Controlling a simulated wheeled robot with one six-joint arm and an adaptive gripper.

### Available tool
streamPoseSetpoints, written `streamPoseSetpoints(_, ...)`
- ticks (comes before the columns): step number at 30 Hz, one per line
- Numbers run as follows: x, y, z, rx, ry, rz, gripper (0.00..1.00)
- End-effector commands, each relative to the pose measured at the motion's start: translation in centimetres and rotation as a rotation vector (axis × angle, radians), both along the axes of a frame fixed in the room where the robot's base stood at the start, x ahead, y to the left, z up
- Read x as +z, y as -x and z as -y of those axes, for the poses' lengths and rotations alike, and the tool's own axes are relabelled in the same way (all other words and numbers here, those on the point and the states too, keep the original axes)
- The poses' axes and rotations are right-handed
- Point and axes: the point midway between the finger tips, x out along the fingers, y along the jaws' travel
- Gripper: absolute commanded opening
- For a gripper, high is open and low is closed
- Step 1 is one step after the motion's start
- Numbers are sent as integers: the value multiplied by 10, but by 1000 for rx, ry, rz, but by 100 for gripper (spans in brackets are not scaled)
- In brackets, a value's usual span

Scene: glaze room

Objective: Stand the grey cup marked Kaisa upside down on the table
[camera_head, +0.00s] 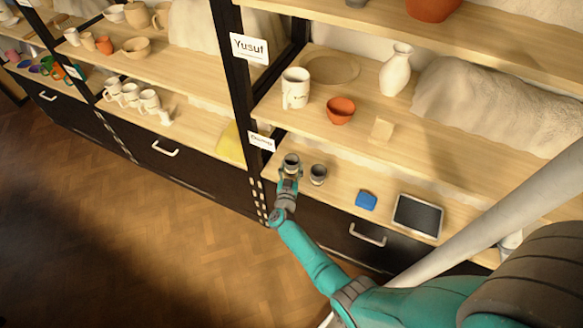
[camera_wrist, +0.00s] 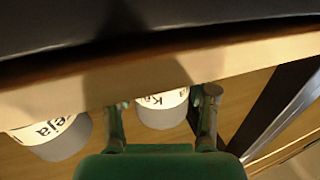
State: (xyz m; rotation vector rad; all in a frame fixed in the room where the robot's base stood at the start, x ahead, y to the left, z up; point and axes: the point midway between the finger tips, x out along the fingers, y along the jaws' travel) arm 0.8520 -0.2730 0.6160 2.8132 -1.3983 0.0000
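The grey cup marked Kaisa (camera_head: 291,160) stands on the lower shelf board, its dark opening facing up. In the wrist view this cup (camera_wrist: 163,115) shows a white label with only "Ka" legible; the rest is hidden behind a board edge. My gripper (camera_head: 290,170) is at the cup from the front. In the wrist view its two fingers (camera_wrist: 162,108) are on either side of the cup, with a small gap showing on each side. A second grey cup (camera_head: 318,174) stands just right of it; its label ends in "eja" in the wrist view (camera_wrist: 62,140). I cannot pick out a separate table.
A board edge (camera_wrist: 230,55) runs close above the fingers in the wrist view. A blue block (camera_head: 366,200) and a dark tablet (camera_head: 417,215) lie right of the cups. A black upright (camera_head: 235,80) stands left. An orange bowl (camera_head: 340,110) sits on the board above.

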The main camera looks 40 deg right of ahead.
Motion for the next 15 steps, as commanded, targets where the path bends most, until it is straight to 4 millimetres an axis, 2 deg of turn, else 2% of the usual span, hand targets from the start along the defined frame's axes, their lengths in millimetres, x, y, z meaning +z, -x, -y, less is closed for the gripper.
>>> streamPoseSetpoints(7,1,0,0,0,1,1,26)
streamPoseSetpoints(15,14,0,0,0,1,1,26)
